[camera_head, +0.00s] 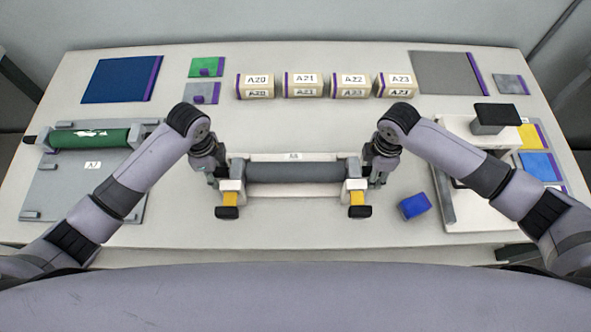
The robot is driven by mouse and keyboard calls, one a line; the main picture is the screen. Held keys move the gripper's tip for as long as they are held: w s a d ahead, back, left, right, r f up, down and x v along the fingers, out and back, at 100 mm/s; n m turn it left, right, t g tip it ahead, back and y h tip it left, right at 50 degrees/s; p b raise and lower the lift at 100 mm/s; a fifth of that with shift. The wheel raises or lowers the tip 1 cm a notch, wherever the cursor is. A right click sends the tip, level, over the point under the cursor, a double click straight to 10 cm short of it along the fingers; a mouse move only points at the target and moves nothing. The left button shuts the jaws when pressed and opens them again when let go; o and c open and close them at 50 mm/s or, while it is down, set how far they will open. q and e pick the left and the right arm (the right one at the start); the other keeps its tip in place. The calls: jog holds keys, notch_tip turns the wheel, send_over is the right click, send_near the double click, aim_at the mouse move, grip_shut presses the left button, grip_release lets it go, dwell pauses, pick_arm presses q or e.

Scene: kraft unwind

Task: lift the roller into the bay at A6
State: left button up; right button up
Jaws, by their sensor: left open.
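My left gripper (215,174) is open at the roller's left end, beside the left support. My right gripper (377,173) is at the roller's right end, beside the right support; its fingers are too small and hidden to read. Each support has a yellow piece with a black tip (230,212) at its front. The roller's ends are partly hidden.
A green roller (90,138) lies on a grey tray labelled A7 (75,190) at left. A blue block (414,206) sits right of the bay, near a white stand (468,215). Labelled boxes (302,86) and flat coloured sheets line the back. The table's front middle is clear.

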pick_arm(q)
jog(key=shift+c, duration=0.3)
pick_arm(e)
jog(key=shift+c, duration=0.3)
pick_arm(q)
grip_shut()
pick_arm(e)
grip_shut()
pick_arm(q)
jog(key=shift+w+r, duration=0.1)
pick_arm(e)
jog(key=shift+w+r, duration=0.1)
